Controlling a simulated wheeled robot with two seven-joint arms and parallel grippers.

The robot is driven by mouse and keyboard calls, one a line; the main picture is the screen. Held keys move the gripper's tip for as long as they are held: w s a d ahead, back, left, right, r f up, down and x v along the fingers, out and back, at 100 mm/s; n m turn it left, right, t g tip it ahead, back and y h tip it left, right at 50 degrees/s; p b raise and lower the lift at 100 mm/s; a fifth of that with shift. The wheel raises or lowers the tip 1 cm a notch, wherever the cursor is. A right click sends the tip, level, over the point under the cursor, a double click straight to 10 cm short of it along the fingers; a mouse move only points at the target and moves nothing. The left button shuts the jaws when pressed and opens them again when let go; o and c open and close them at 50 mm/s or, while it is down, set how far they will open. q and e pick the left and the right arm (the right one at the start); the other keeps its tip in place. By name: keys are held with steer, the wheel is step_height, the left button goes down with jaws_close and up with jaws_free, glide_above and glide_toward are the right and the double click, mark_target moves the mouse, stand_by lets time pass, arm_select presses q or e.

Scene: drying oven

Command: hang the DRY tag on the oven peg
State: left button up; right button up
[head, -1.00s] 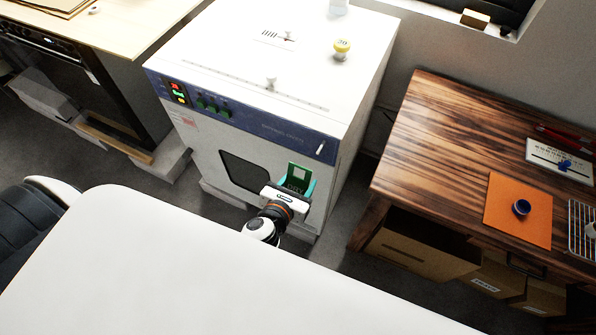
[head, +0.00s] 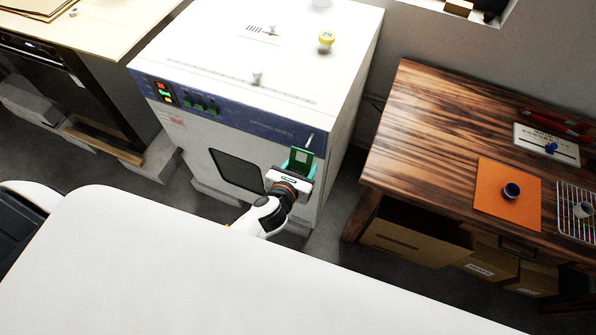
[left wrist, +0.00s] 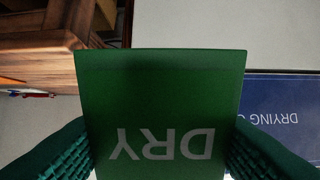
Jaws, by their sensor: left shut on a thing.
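The green DRY tag (head: 300,157) is upright in my left gripper (head: 297,168), in front of the oven's right front side. In the left wrist view the DRY tag (left wrist: 160,110) fills the middle, its white letters upside down, with the gripper's green ridged fingers on both sides. The white drying oven (head: 255,70) has a blue front band. A thin pale peg (head: 310,139) sticks out at the band's right end, just above and right of the tag. The tag appears apart from the peg; the exact gap is unclear. My right gripper is out of view.
A yellow-capped item (head: 326,40) and a small pale knob (head: 257,79) are on the oven's top. A wooden desk (head: 420,130) stands to the right, with an orange mat (head: 490,200) and wire rack. A pale bench (head: 110,30) is at left.

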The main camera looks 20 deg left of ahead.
mark_target(312, 148)
arm_select(q)
steer(key=shift+w, duration=0.55)
steer(key=w+b, duration=0.1)
steer(key=w, duration=0.2)
steer(key=shift+f, duration=0.2)
steer(key=shift+w+f, duration=0.4)
steer(key=shift+w, duration=0.15)
steer(key=o, duration=1.1)
steer(key=shift+s, duration=0.1)
